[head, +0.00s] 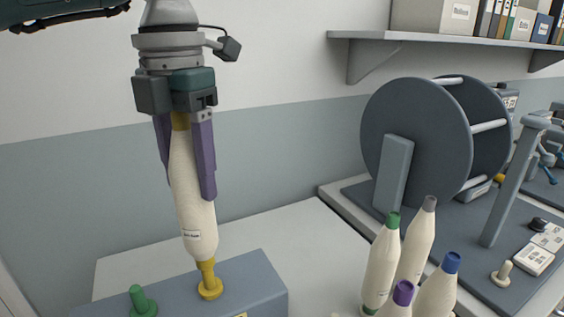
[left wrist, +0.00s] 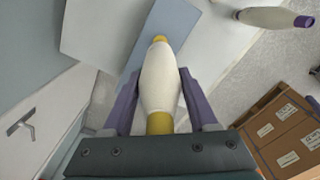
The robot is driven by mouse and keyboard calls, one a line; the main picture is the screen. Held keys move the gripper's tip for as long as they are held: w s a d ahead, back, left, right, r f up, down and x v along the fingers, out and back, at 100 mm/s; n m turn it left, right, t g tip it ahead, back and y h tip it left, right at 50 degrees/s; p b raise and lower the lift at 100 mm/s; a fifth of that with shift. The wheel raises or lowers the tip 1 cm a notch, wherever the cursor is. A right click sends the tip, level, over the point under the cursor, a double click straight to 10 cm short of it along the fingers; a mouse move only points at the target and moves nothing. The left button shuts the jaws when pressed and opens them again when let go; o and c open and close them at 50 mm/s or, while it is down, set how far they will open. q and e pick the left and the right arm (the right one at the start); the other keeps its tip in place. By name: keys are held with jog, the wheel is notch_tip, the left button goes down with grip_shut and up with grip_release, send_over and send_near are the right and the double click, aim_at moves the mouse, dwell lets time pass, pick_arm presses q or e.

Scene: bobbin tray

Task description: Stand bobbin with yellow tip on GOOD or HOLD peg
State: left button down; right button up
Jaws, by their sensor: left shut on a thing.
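My left gripper (head: 190,190) is shut on the cream bobbin with yellow tip (head: 193,205), holding it near-upright, slightly tilted, tip up. In the left wrist view the bobbin (left wrist: 161,85) lies between the purple fingers (left wrist: 160,105). Its lower end is right at the top of a yellow peg (head: 209,287) on a blue-grey block (head: 258,280). I cannot tell whether the peg is inside the bobbin or just below it. A green peg (head: 143,303) stands to the left on the same block. Peg wording is not readable. My right gripper is not in view.
Several bobbins with green, grey, blue and purple tips (head: 381,265) stand at the lower right. A large dark reel (head: 415,130) stands behind them. A wall shelf (head: 430,40) holds boxes and binders. The pale tabletop (head: 300,230) is clear between block and reel.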

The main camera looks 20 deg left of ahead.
aim_at(180, 128)
pick_arm(q)
jog(key=shift+f+b, duration=1.85)
jog(key=shift+f, duration=0.6)
jog(key=shift+c, duration=0.5)
grip_release()
jog(key=shift+r, duration=0.1)
notch_tip(180, 128, up, 10)
jog(key=shift+f+b, duration=0.1)
jog(key=shift+b, duration=0.9)
jog(key=shift+s, duration=0.1)
